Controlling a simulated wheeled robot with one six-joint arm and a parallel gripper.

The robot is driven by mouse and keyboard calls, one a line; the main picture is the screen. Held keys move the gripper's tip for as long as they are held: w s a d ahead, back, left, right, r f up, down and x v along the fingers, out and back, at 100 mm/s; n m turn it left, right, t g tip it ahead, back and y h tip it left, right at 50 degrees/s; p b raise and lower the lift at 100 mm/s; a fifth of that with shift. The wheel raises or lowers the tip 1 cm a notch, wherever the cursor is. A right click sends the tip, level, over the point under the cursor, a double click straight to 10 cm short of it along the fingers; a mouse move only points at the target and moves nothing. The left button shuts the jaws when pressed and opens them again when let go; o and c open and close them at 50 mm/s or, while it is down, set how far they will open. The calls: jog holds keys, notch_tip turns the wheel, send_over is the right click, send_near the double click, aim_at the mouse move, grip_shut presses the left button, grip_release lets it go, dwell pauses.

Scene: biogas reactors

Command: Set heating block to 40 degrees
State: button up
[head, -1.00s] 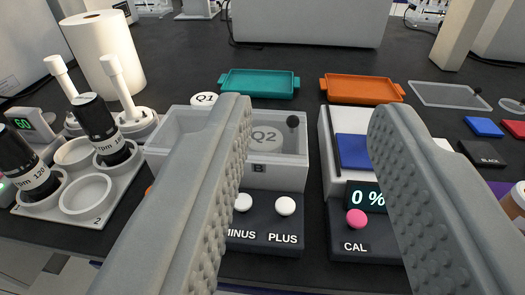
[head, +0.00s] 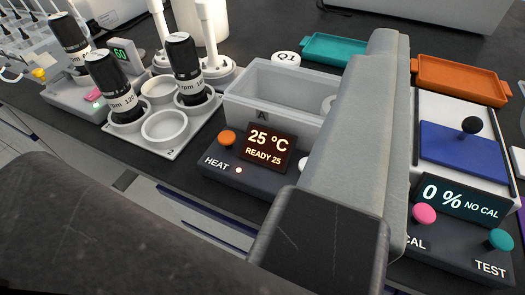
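The heating block (head: 240,185) has a dark front panel with a lit display (head: 268,147) reading "25 °C" and "READY 25". An orange HEAT button (head: 227,138) stands left of the display, with a small lit indicator below it. A white button (head: 278,161) partly shows at the display's right edge; the rest of that side of the panel is hidden behind my gripper (head: 385,45). One large grey finger shows, rising in front of the block's right half. I cannot tell whether the fingers are apart or together. I see nothing held.
An open clear box (head: 262,80) marked A sits behind the panel. A device (head: 465,200) reading "0 % NO CAL" is on the right. A rack (head: 150,148) with black "rpm" bottles is on the left. Teal (head: 333,46) and orange (head: 455,82) trays lie behind.

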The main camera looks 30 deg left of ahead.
grip_shut()
dwell(1.8)
